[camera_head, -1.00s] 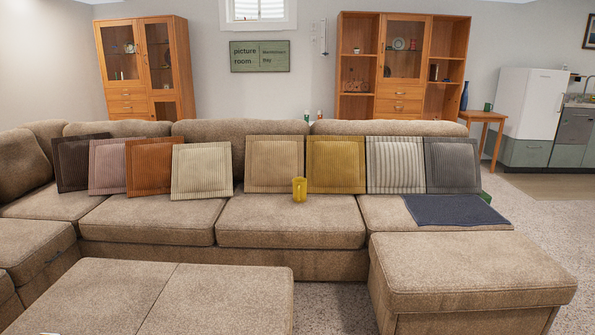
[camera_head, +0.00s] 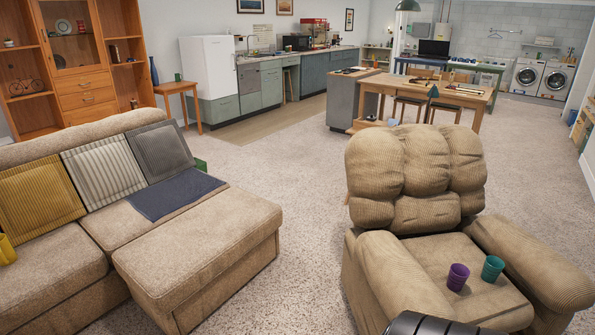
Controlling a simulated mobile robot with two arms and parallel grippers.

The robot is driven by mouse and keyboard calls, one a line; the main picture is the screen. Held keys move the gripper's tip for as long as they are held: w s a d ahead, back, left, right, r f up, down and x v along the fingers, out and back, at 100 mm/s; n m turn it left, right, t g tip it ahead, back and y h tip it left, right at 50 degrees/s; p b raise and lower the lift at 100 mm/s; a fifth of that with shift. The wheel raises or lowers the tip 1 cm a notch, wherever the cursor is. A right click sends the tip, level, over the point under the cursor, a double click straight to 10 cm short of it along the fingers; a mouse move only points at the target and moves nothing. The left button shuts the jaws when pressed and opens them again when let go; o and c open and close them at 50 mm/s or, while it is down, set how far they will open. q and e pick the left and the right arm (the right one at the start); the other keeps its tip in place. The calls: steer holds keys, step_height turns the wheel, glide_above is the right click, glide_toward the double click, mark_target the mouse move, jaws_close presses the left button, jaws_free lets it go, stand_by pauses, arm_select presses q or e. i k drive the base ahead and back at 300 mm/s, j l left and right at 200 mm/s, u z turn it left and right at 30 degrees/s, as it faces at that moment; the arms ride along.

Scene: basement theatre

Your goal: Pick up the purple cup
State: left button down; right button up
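The purple cup (camera_head: 458,276) stands upright on the seat of a tan armchair (camera_head: 405,270) at the lower right. A teal cup (camera_head: 492,268) stands close to its right on the same seat. Neither of my grippers shows in the head view, so I cannot see whether they are open or shut. A dark rounded shape, likely part of my own body, shows at the bottom edge in front of the armchair.
A beige sectional sofa (camera_head: 205,262) with several cushions fills the left, with a yellow mug (camera_head: 6,250) at the left edge. Open carpet (camera_head: 305,225) lies between sofa and armchair. A wooden table (camera_head: 425,88) with chairs stands behind the armchair.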

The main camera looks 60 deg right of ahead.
mark_target(459, 274)
steer(key=z, duration=2.95)
steer(key=i+l+u, duration=0.1)
steer(key=i+u, duration=0.2)
steer(key=i+l+u, duration=0.3)
steer(key=i+j, duration=0.1)
